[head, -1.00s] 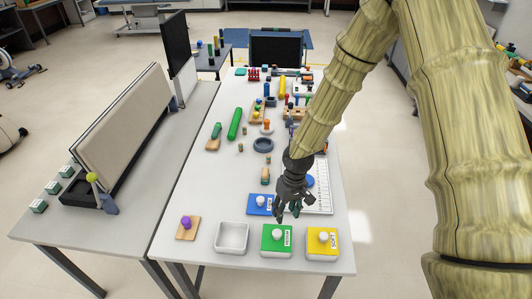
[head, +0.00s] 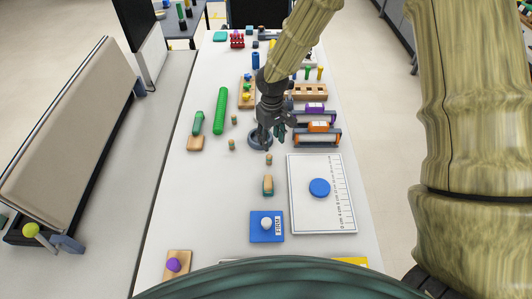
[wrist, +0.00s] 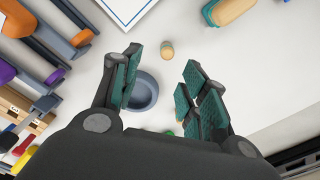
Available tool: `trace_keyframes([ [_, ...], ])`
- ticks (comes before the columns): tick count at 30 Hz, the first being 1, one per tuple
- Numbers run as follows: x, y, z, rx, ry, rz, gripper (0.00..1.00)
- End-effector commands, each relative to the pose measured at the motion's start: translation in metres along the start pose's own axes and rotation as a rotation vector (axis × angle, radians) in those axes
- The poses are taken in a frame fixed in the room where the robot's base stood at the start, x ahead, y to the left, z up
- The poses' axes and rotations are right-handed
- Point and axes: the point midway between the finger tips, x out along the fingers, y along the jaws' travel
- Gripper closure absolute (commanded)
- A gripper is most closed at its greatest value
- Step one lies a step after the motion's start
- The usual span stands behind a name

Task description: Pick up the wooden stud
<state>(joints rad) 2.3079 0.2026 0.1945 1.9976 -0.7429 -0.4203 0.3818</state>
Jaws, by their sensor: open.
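Several small wooden studs stand on the white table. One wooden stud (head: 269,159) is just in front of the dark ring; it also shows in the wrist view (wrist: 167,50), beyond and between my fingertips. Two more studs (head: 234,119) (head: 231,145) stand left of the ring. My gripper (head: 272,137) is over the table at the dark blue-grey ring (head: 257,142), partly covering it. In the wrist view my gripper (wrist: 162,62) is open, with nothing between the fingers. That stud appears clear of the fingers.
Orange and purple blocks in dark frames (head: 324,138) stand close to the right. A white measuring board (head: 297,220) with a blue disc lies at front right. A wood-and-green block (head: 268,185) is nearer the front. A green cylinder (head: 219,110) lies left.

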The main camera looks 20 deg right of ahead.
Motion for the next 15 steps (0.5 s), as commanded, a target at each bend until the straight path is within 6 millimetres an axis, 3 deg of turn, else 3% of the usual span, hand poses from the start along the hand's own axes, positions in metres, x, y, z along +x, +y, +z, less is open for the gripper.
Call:
trace_keyframes([
  [9,0.041,0.002,-0.006,-0.001,-0.01,-0.002,0.56],
  [15,0.05,0.001,-0.007,-0.001,-0.009,-0.003,0.56],
])
